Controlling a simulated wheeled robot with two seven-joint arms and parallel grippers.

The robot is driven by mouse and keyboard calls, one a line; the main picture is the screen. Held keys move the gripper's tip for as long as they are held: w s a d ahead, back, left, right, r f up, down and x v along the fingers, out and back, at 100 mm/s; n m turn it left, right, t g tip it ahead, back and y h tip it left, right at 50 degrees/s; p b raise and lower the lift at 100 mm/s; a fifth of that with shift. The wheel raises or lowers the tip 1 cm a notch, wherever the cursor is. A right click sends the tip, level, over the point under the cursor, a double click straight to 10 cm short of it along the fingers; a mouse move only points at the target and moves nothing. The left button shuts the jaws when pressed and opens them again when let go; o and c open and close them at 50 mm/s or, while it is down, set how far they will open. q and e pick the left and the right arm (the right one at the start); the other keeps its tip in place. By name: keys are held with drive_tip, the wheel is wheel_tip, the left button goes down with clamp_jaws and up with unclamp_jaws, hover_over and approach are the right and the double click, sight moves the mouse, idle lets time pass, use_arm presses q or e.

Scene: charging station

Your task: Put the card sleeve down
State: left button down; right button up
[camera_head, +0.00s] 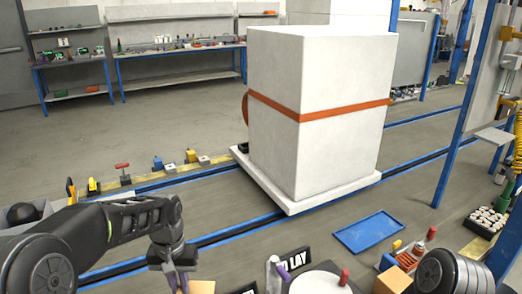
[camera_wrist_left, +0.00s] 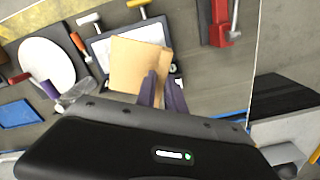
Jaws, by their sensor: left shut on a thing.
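The card sleeve (camera_wrist_left: 138,65), a flat tan piece, shows in the left wrist view at the ends of my left gripper's fingers (camera_wrist_left: 162,80). My left gripper is shut on its lower right part. In the head view the left gripper (camera_head: 180,284) is at the bottom edge, with a bit of the card sleeve (camera_head: 201,287) beside it, mostly cut off. Behind the sleeve in the wrist view is a dark-framed, light-faced item (camera_wrist_left: 148,33), partly hidden. I cannot tell whether the sleeve touches it. My right gripper is not in view.
A white round disc (camera_wrist_left: 45,63) and a blue tray (camera_wrist_left: 18,114) lie left in the wrist view. A red tool (camera_wrist_left: 222,30) is at upper right. In the head view, a large white strapped box (camera_head: 315,110) stands ahead, and a black sign (camera_head: 293,263) is near the gripper.

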use_arm(q)
drive_tip(key=shift+w+d+r, duration=0.1)
drive_tip(key=shift+d+r, duration=0.35)
drive_tip(key=shift+d, duration=0.25)
drive_tip(key=s+f, duration=0.4)
drive_tip(key=f, duration=1.1)
drive_tip(key=shift+f, duration=0.1)
